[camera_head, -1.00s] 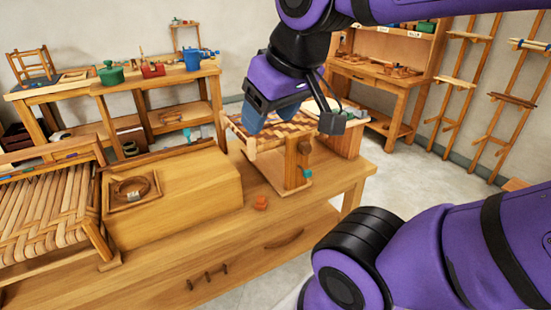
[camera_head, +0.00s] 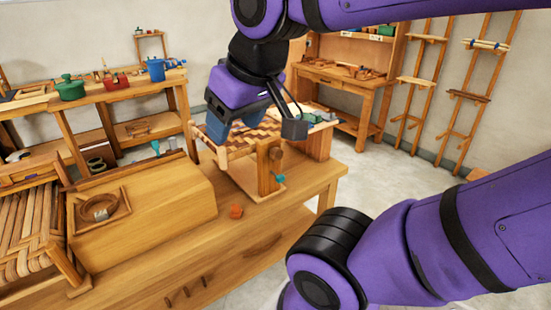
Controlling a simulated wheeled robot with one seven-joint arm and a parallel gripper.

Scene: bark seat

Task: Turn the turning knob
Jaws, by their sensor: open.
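A small wooden frame with a brown-and-cream woven seat (camera_head: 238,149) stands on the workbench. At its near right an upright wooden post (camera_head: 264,170) carries a round dark-brown knob (camera_head: 277,153). A small teal piece (camera_head: 280,179) shows low beside the post. I cannot tell for sure which of these is the turning knob.
A wooden box (camera_head: 150,205) with a round coil and a woven stool (camera_head: 35,215) are at left. A pale box stands behind the post. My forearm fills the lower right.

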